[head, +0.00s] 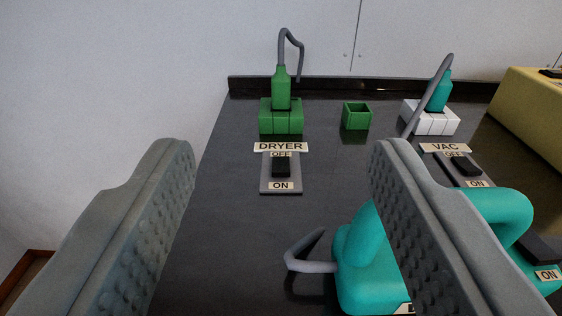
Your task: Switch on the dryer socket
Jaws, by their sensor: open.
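The dryer switch (281,173) is a grey plate lying on the dark counter, with OFF marked at its far end and ON at its near end. Its black slider (281,167) sits close to the OFF label. A DRYER label (281,147) lies just beyond the plate. The green dryer socket (281,118) stands behind it, with a green plug (281,88) and grey cable upright in it. My gripper (283,155) is open and empty. Its two grey ridged fingers frame the dryer switch in the picture, apart from it.
A teal appliance (365,262) with a grey cable stands at the near right, partly behind my right finger. A VAC switch (463,167), a white socket (432,118) and a yellow box (530,105) are to the right. A small green box (356,116) is near the back ledge.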

